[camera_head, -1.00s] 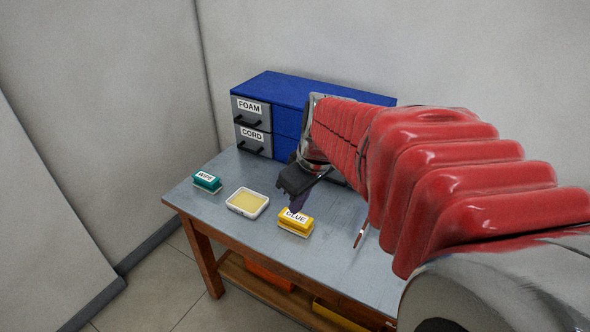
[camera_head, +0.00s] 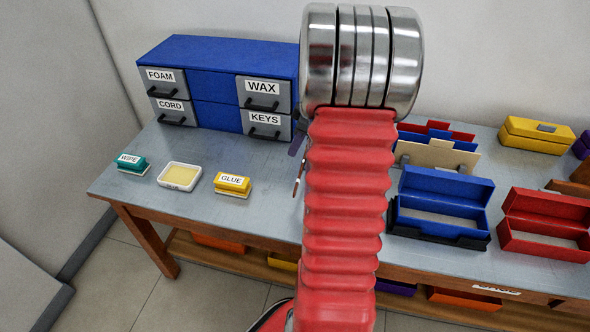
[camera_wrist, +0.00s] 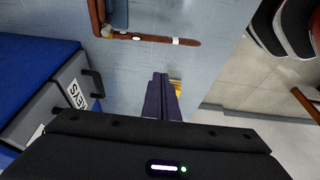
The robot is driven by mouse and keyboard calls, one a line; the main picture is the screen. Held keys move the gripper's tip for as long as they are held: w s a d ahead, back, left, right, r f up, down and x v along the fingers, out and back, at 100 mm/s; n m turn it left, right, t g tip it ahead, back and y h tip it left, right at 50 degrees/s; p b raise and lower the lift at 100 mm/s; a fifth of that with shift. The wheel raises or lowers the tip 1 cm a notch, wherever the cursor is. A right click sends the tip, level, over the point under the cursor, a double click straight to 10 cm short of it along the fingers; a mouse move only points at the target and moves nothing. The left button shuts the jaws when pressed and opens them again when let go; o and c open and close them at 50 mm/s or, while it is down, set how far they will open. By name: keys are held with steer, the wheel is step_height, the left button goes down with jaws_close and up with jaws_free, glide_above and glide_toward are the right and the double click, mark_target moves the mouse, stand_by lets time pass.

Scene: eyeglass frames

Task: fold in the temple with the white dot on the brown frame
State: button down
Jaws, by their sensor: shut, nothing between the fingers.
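A brown eyeglass frame (camera_wrist: 97,14) shows in part at the top left of the wrist view, cut by the picture edge. One brown temple (camera_wrist: 155,39) sticks out from it to the right, with a white spot near its hinge end and a pale band farther along. In the head view only a thin brown piece (camera_head: 299,180) shows beside my arm; the rest is hidden. My gripper (camera_wrist: 161,76) has its dark purple fingers shut and empty, below the temple in the wrist view and apart from it. In the head view my arm hides most of the gripper.
A blue drawer cabinet (camera_head: 215,57) stands at the back left; its drawer fronts are near my gripper. A yellow glue box (camera_head: 233,184), a white tray (camera_head: 179,177) and a teal wipe box (camera_head: 131,163) lie left. Open blue (camera_head: 443,198) and red (camera_head: 547,222) boxes stand right.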

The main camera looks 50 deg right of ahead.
stand_by(0.3)
steer(key=x, duration=1)
steer(key=shift+a, duration=0.1)
steer(key=shift+s+d, duration=0.6)
steer(key=shift+s, duration=0.4)
steer(key=shift+s+d, duration=0.35)
steer(key=shift+s, duration=0.4)
